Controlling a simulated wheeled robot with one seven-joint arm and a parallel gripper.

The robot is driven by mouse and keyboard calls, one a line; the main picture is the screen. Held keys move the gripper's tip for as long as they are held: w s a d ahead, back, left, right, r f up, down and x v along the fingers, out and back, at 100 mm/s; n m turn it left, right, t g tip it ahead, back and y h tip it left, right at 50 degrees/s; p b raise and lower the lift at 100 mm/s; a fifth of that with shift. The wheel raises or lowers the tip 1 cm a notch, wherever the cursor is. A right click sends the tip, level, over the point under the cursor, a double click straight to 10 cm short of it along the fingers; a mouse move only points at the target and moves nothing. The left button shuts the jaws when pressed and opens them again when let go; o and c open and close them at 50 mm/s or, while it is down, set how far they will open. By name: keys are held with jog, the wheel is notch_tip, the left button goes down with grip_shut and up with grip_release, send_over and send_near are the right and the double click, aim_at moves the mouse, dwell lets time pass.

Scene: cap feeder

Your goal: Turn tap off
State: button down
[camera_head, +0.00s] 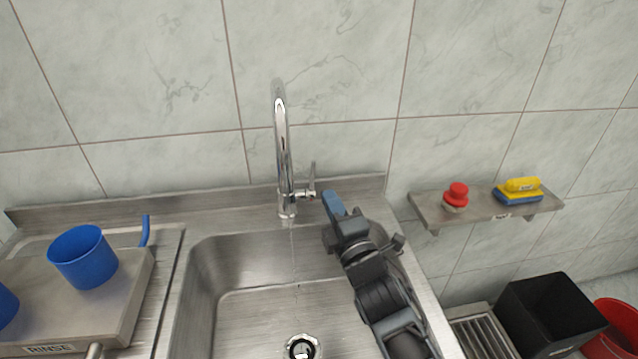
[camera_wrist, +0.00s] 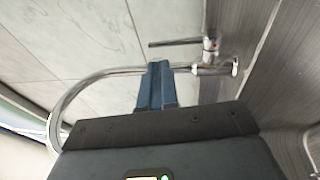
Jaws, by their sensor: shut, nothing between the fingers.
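The chrome tap (camera_head: 282,140) stands at the back of the steel sink, its tall curved spout facing forward. Its lever handle (camera_head: 312,180) is on the right side of the body and points up. A thin stream of water (camera_head: 294,250) falls from the tap into the sink. My gripper (camera_head: 333,203) is shut and empty, just right of the handle and a little in front of it, with a small gap. In the wrist view the shut blue fingers (camera_wrist: 157,85) are near the spout (camera_wrist: 110,72), and the handle (camera_wrist: 178,42) shows beyond them.
The sink basin (camera_head: 205,290) has a drain (camera_head: 301,347). Blue cups (camera_head: 83,257) stand on a rack at left. A wall shelf (camera_head: 480,211) at right holds a red-topped item (camera_head: 456,194) and a yellow-blue sponge (camera_head: 520,190). A black bin (camera_head: 550,312) is at lower right.

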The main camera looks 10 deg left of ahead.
aim_at(314, 169)
jog(key=b+x, duration=0.5)
jog(key=x, duration=0.1)
jog(key=shift+w+a, duration=0.25)
jog(key=shift+w+a+b, duration=0.1)
jog(key=shift+w+b, duration=0.15)
jog(key=shift+b, duration=0.05)
jog(key=shift+r, duration=0.1)
